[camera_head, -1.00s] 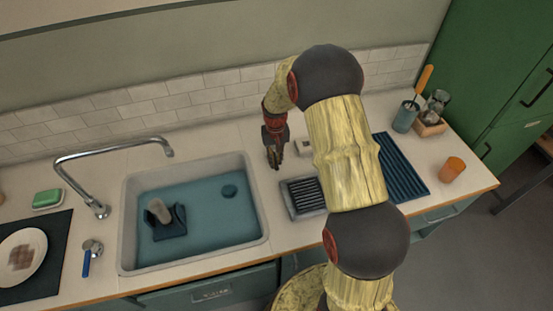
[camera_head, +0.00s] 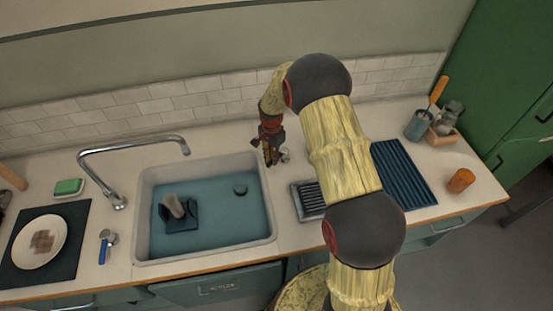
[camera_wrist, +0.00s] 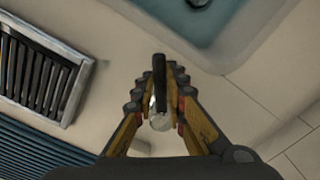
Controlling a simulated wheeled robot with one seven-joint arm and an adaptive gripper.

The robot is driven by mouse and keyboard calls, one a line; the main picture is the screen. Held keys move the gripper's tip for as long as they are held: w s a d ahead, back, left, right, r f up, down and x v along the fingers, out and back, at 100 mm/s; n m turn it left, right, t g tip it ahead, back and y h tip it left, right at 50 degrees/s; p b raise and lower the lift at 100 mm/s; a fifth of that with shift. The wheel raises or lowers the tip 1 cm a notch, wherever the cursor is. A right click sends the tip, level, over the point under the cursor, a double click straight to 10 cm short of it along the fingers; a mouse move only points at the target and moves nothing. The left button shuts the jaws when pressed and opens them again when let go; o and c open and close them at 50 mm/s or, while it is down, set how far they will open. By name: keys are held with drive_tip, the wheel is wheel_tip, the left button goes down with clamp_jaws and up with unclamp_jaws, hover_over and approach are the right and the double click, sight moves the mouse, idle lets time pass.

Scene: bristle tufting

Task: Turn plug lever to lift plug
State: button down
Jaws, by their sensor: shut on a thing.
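The plug lever is a slim black handle (camera_wrist: 158,80) on a pale metal base (camera_wrist: 160,118) in the wrist view. In the head view its metal base (camera_head: 284,155) shows beside the sink's back right corner. My gripper (camera_wrist: 158,76) is shut on the handle, with a finger on each side; it also shows in the head view (camera_head: 270,161). The plug (camera_head: 240,188) is a small dark disc in the bluish water of the pale sink (camera_head: 146,197). Its edge also shows at the top of the wrist view (camera_wrist: 198,3). I cannot tell how high it sits.
A dark sponge holder with a scrubber (camera_head: 178,214) stands in the sink. The faucet (camera_head: 117,200) is behind left. A slatted grey tray (camera_head: 309,200) and blue drying mat (camera_head: 402,172) lie right of the sink, partly behind my arm. An orange cup (camera_head: 461,180) stands further right.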

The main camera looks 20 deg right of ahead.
drive_tip(key=shift+w+a+m, duration=0.25)
drive_tip(key=shift+w+m, duration=0.5)
drive_tip(key=shift+m, duration=0.45)
drive_tip(key=shift+w+m+p, duration=0.4)
drive_tip(key=shift+w+m, duration=0.35)
drive_tip(key=shift+m, duration=0.45)
drive_tip(key=c, duration=1.8)
unclamp_jaws()
wheel_tip(320, 180, up, 12)
